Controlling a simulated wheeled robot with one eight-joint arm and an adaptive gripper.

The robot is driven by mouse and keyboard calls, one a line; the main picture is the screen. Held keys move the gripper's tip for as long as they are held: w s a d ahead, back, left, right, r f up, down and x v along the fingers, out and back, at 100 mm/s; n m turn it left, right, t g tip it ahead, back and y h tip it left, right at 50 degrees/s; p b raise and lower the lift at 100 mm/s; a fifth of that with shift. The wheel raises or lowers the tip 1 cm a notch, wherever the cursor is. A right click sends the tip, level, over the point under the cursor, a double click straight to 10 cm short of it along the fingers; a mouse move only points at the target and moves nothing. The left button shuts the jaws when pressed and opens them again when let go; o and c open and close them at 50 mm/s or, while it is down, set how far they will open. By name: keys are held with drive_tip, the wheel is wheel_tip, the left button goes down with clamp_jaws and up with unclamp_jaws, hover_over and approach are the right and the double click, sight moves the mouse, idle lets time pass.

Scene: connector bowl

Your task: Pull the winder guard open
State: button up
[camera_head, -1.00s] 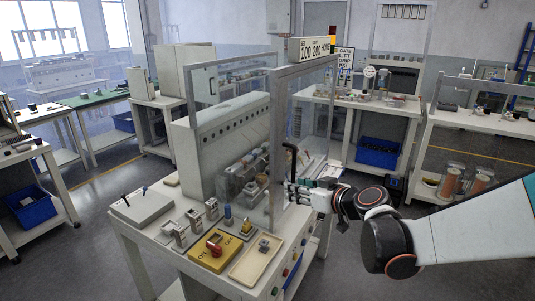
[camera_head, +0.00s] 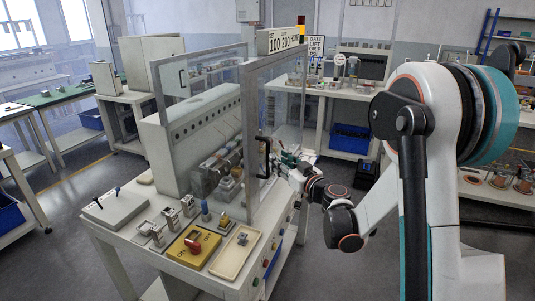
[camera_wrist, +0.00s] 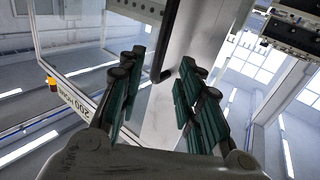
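The winder guard (camera_head: 250,130) is a clear-panelled metal frame on the front right of the winder bench. It looks closed, though its exact angle is hard to judge. Its black bar handle (camera_head: 264,157) stands on the near post. My gripper (camera_head: 281,161) is just right of the handle, at about its height. In the wrist view, my gripper (camera_wrist: 162,72) is open, with dark green pads spread wide. The end of the black handle (camera_wrist: 167,50) shows between and beyond the fingertips, with clear gaps to both fingers. The pale guard post (camera_wrist: 192,50) runs behind it.
A yellow switch box (camera_head: 190,247) and a cream tray (camera_head: 236,254) lie on the bench front. Coloured buttons (camera_head: 266,263) line the bench's right side. Further benches stand behind, one with a blue bin (camera_head: 350,141). Floor is open right of the winder bench.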

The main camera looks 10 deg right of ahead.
drive_tip(key=b+x, duration=0.1)
drive_tip(key=x, duration=0.7)
drive_tip(key=shift+w+a, duration=0.1)
drive_tip(key=shift+w, duration=0.05)
clamp_jaws()
